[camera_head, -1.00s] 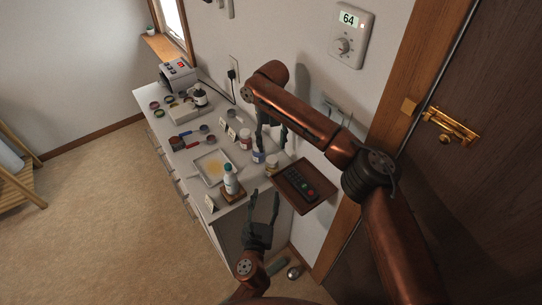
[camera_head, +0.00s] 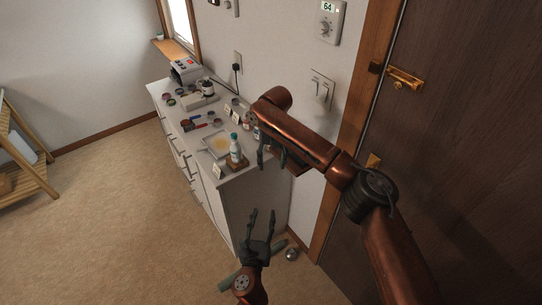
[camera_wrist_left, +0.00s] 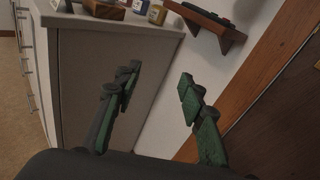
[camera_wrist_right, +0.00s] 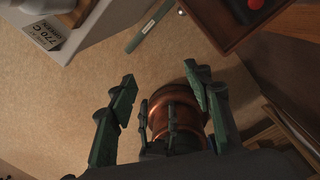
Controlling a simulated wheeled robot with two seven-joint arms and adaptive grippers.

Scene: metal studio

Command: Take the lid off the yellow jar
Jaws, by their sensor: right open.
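A small yellow jar (camera_wrist_left: 158,13) stands at the cabinet's near edge, at the top of the left wrist view. In the head view my right arm hides that spot. My right gripper (camera_head: 272,155) is open over the cabinet's near right corner; its fingers also show in the right wrist view (camera_wrist_right: 165,95), with nothing between them. My left gripper (camera_head: 262,225) is open and empty, low in front of the cabinet's end panel and well below the jar; its fingers frame the left wrist view (camera_wrist_left: 158,85).
A wall shelf with a remote (camera_wrist_left: 205,17) juts out right of the yellow jar. A green cylinder (camera_wrist_right: 140,36) lies on the floor. Open floor is to the left.

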